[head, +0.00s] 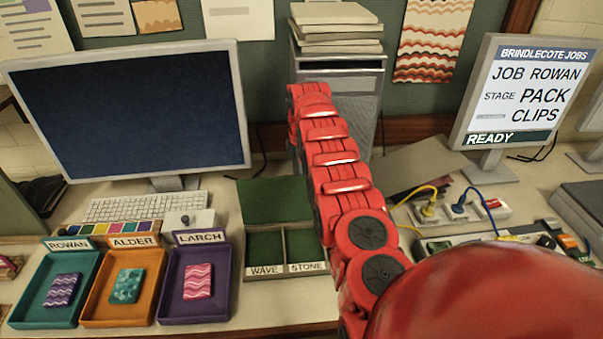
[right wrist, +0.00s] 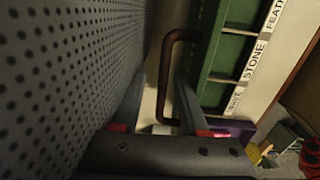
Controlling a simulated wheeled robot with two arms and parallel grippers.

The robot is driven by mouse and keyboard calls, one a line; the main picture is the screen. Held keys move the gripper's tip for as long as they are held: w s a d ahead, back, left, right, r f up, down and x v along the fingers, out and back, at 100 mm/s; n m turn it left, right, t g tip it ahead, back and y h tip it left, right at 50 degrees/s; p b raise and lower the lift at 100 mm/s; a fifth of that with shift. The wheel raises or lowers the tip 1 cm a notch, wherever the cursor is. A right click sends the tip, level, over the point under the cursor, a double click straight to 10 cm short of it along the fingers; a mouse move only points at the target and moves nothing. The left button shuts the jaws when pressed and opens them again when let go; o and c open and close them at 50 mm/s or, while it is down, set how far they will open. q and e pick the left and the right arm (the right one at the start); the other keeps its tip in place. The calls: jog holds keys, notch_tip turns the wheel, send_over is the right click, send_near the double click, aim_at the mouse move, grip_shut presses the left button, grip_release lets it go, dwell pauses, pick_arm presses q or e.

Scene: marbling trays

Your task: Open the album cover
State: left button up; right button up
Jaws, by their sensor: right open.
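The album (head: 290,273) is a shallow case with green compartments labelled WAVE and STONE. Its green cover (head: 272,200) is swung back behind the compartments; I cannot tell its exact tilt. My red right arm hides the album's right part. The right wrist view shows the labelled front strip (right wrist: 252,62), including a partly cut-off FEATH label. A dark brown bar handle (right wrist: 168,78) shows there beside the green part. My right gripper (right wrist: 162,82) is open, with its fingers either side of the handle; contact is unclear. In the head view its fingers are hidden behind the arm. My left gripper is not in view.
A perforated grey cabinet (right wrist: 60,80) stands very close beside my right gripper. Left of the album are the LARCH tray (head: 225,285), ALDER tray (head: 90,315) and ROWAN tray (head: 20,312), each holding a patterned piece. A monitor and keyboard (head: 140,208) stand behind them. Cables lie at right.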

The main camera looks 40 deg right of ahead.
jog(key=shift+r, duration=0.45)
notch_tip(320, 180, up, 2)
jog(key=shift+r+b, duration=0.15)
jog(key=shift+b, duration=0.35)
notch_tip(320, 180, up, 14)
jog(key=p, duration=0.9)
jog(key=shift+s+a, duration=0.3)
jog(key=shift+s, duration=0.15)
